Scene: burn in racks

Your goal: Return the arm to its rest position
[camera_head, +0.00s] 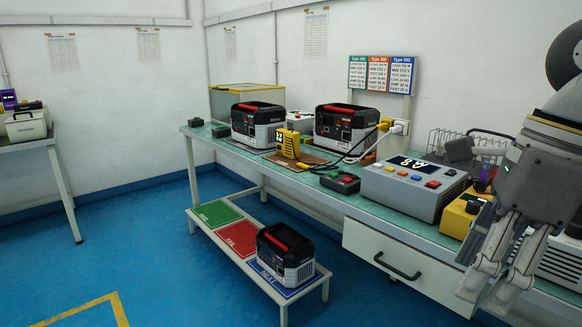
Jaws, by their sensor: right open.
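My right arm comes in from the right edge, and my right gripper (497,288) hangs in front of the right part of the workbench (350,196). Its fingers point down and are apart, with nothing between them. It covers part of the bench's front edge and of the things behind it. My left gripper is not in view.
A grey tester box (410,188), a yellow box (459,216) and a wire basket (468,145) stand near my right arm. Two black power units (257,124) (346,129) stand farther left. Another unit (286,256) sits on the low rack's blue pad. The floor (150,250) at left is clear.

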